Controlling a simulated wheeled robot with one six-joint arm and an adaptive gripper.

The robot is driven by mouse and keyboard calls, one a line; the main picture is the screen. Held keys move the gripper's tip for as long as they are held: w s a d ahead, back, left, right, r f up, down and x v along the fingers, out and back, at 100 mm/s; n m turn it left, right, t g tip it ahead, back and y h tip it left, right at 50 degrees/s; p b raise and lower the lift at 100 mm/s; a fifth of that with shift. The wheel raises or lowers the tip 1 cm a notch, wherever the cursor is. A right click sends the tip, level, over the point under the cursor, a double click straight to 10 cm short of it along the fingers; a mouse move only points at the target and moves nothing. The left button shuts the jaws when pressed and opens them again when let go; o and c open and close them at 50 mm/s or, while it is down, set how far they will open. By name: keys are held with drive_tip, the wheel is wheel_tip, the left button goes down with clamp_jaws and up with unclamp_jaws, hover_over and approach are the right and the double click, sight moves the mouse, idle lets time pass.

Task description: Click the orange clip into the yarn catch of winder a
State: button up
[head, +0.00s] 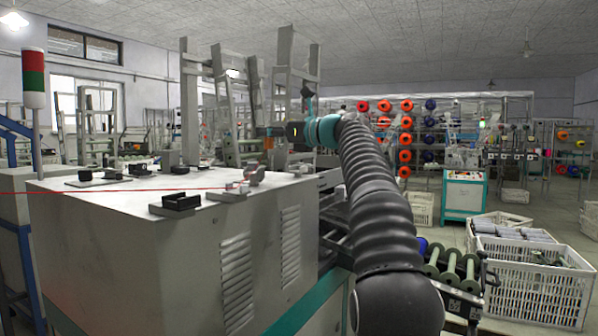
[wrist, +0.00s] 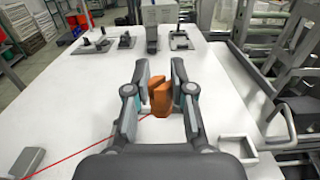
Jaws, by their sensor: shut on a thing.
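The orange clip (wrist: 161,97) is between the two fingers of my gripper (wrist: 160,78) in the wrist view, and the gripper is shut on it. In the head view the clip (head: 264,131) shows small at the tip of my gripper (head: 284,131), above the white machine top (head: 110,205). A thin red yarn (wrist: 88,145) runs from the lower left to just below the clip in the wrist view; I cannot tell whether it touches the clip. In the head view the yarn (head: 120,191) ends near a small grey fitting (head: 247,181). I cannot tell which fitting is the yarn catch.
Dark fittings (wrist: 126,41) and a grey post (wrist: 152,38) stand at the far end of the top. A grey block (wrist: 28,160) is at lower left and a shallow frame (wrist: 238,147) at right. Metal frames (wrist: 285,75) stand beyond the right edge.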

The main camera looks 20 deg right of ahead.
drive_tip(key=shift+w+a, duration=0.1)
drive_tip(key=shift+a, duration=0.2)
drive_tip(key=w+f+m+t+h, duration=0.2)
drive_tip(key=w+m+t+h, duration=0.1)
drive_tip(key=w+h, duration=0.1)
drive_tip(key=d+r+m+t+h, duration=0.1)
drive_tip(key=d+r+m+h, duration=0.5)
drive_tip(key=d+h, duration=0.3)
drive_tip(key=shift+w+d+r, duration=0.15)
drive_tip(key=shift+d+r, duration=0.2)
drive_tip(key=shift+d, duration=0.05)
drive_tip(key=shift+f, duration=0.1)
